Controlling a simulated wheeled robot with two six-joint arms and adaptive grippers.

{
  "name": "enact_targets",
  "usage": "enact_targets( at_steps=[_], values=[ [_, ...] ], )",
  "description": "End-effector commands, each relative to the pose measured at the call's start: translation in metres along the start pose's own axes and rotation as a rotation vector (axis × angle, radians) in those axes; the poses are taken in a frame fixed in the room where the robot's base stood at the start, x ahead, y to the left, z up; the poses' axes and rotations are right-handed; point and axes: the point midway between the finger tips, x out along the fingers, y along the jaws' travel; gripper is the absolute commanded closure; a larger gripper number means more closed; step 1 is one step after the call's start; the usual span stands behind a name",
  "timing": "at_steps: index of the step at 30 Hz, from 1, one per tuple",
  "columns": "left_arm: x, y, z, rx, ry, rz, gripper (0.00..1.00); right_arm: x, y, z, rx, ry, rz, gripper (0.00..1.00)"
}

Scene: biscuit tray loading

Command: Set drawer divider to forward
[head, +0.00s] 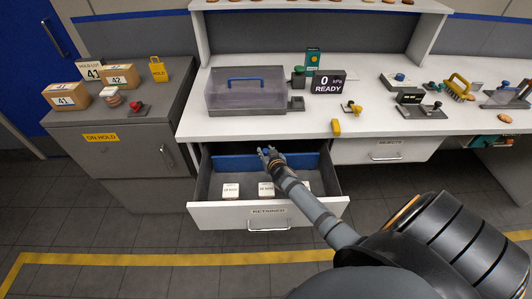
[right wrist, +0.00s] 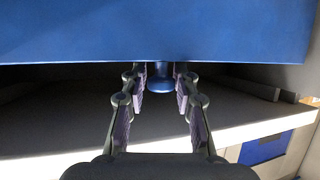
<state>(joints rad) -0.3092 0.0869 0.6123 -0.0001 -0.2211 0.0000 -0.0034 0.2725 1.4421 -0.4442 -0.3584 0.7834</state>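The open drawer (head: 222,215) below the white counter holds a blue divider (head: 229,162) standing across its rear part. In the right wrist view the divider (right wrist: 80,30) fills the top, with a blue knob (right wrist: 160,78) projecting from it. My right gripper (head: 266,152) reaches down into the drawer at the divider. In the right wrist view its two fingers (right wrist: 160,88) stand on either side of the knob, open, with narrow gaps seeming to show beside it. My left gripper is not in view.
White labelled boxes (head: 231,190) sit in the drawer in front of the divider, partly hidden by my arm. The drawer front has a metal handle (head: 268,226). A clear-lidded case (head: 246,90) and a display (head: 328,83) stand on the counter above. A grey cabinet (head: 130,135) is at left.

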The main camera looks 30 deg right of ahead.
Motion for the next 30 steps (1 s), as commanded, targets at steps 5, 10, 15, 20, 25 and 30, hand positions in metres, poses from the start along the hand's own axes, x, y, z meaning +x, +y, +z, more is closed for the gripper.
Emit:
enact_targets(
  at_steps=[5,10,15,20,25,30],
  values=[
    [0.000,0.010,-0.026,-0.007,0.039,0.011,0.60,0.000,0.000,0.001,0.001,-0.002,0.000,0.52],
    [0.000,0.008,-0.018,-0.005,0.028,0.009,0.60,0.000,0.000,0.001,0.001,-0.002,0.000,0.52],
    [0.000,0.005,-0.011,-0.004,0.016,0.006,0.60,-0.013,0.000,0.002,0.000,-0.002,0.000,0.52],
    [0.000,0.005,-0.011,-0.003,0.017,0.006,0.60,-0.044,-0.001,0.002,-0.002,-0.002,-0.001,0.52],
    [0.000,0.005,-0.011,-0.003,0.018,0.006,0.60,-0.070,-0.001,0.001,-0.001,-0.001,-0.001,0.52],
    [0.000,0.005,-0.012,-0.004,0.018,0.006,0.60,-0.077,-0.001,0.001,-0.001,0.000,0.001,0.52]
  ],
)
